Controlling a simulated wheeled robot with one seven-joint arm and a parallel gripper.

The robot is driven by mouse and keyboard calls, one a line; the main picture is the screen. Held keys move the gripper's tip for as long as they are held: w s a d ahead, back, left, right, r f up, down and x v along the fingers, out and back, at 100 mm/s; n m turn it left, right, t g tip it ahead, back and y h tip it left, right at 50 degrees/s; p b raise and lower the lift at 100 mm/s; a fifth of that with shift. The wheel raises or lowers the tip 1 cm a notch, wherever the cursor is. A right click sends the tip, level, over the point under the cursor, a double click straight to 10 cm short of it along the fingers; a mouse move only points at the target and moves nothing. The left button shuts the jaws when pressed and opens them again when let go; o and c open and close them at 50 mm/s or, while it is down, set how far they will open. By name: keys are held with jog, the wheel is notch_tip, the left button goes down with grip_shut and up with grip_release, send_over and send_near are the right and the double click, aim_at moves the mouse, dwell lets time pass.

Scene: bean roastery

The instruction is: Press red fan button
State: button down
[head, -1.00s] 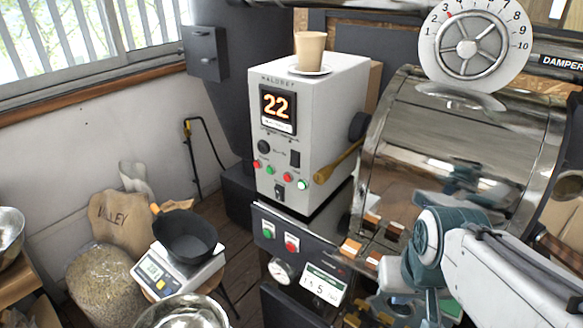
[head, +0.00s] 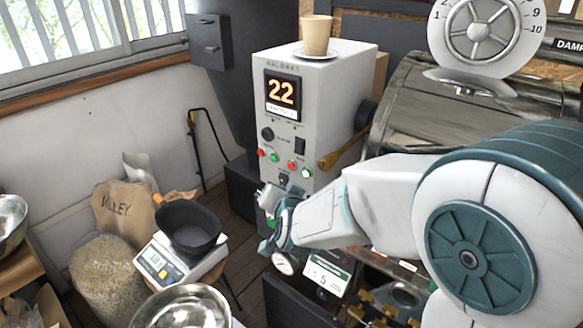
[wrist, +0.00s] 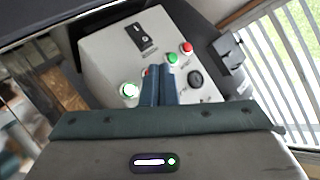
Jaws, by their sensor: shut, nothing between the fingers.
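The white control box (head: 330,95) has a "22" display and a row of small buttons: a left red button (head: 262,153), a left green button (head: 274,157), a right red button (head: 292,165) and a lit green button (head: 306,172). The labels are too small to read, so I cannot tell which red one is the fan's. My gripper (wrist: 158,70) is shut and empty, its fingertips toward this row. In the wrist view the right red button (wrist: 147,71) is partly hidden by the fingertips; the left red button (wrist: 187,48) is clear. Contact cannot be told.
A cup (head: 316,35) on a saucer stands on the box. A wooden-handled lever (head: 345,150) sticks out on its right, beside the metal drum (head: 410,110). A scale with a black pan (head: 188,228) is at lower left.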

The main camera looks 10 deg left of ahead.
aim_at(292, 166)
jog(key=a+t, duration=0.1)
jog(key=a+m+t, duration=0.1)
jog(key=a, duration=0.3)
jog(key=shift+w+f+t, duration=0.15)
jog(key=shift+f+t, duration=0.25)
jog(key=shift+w, duration=0.1)
jog(key=w+d+b, duration=0.1)
jog(key=w+d, duration=0.3)
jog(key=w, duration=0.3)
jog(key=shift+w+d, duration=0.2)
jog(key=shift+w, duration=0.05)
jog(key=shift+w+d+b, duration=0.1)
jog(key=shift+b, duration=0.35)
dwell(1.4)
jog(key=shift+w+d+b, duration=0.1)
jog(key=shift+w+b, duration=0.15)
jog(key=shift+b, duration=0.05)
